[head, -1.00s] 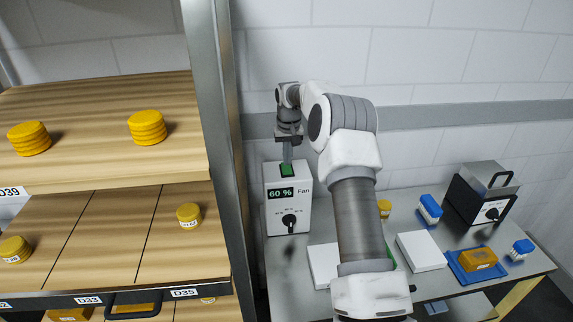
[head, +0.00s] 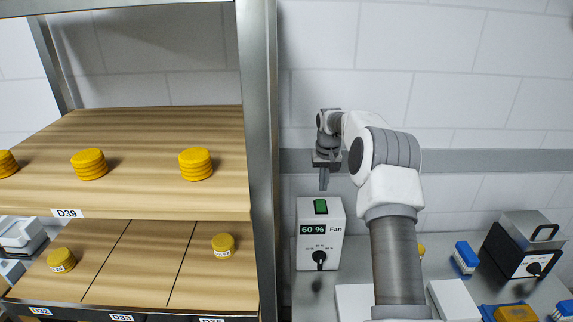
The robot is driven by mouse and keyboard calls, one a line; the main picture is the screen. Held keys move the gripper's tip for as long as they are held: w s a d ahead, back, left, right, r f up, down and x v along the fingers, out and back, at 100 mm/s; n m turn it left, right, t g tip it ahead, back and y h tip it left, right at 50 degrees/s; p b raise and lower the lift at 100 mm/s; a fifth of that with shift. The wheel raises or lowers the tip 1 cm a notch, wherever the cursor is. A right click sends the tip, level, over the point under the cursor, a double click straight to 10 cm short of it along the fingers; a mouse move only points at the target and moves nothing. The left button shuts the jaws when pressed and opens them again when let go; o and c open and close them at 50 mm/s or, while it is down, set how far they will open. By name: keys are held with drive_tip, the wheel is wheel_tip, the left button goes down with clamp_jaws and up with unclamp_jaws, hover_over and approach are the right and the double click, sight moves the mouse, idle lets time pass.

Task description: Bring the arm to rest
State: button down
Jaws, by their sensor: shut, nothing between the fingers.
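My gripper (head: 324,180) hangs pointing down above the fan box (head: 308,262), apart from it. Its fingers are shut with nothing between them. The fan box is white, with a green button (head: 320,206) on top, a display reading "60 %" beside the word Fan, and a black knob (head: 319,257) on its front. My arm reaches up from the lower right and bends left toward the box.
A wooden shelf rack (head: 150,160) with yellow cheeses stands at left, its metal post (head: 258,150) close to the fan box. On the grey table are white slabs (head: 453,300), a blue-and-white item (head: 465,257) and a black device (head: 523,247). The wall is behind.

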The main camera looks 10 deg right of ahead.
drive_tip(key=s+a+r+n+t, duration=0.1)
drive_tip(key=s+a+r, duration=0.4)
drive_tip(key=s+r, duration=0.45)
drive_tip(key=s+a+r+n+t, duration=0.1)
drive_tip(key=s+a+r, duration=0.4)
drive_tip(key=s+r, duration=0.5)
drive_tip(key=s+a+t, duration=0.1)
drive_tip(key=s+a, duration=0.1)
drive_tip(key=s, duration=1)
drive_tip(key=s+a+f, duration=0.1)
drive_tip(key=s+a, duration=0.1)
drive_tip(key=s, duration=1)
drive_tip(key=shift+s+f+t, duration=0.15)
drive_tip(key=shift+f+t, duration=0.1)
drive_tip(key=shift+t, duration=0.15)
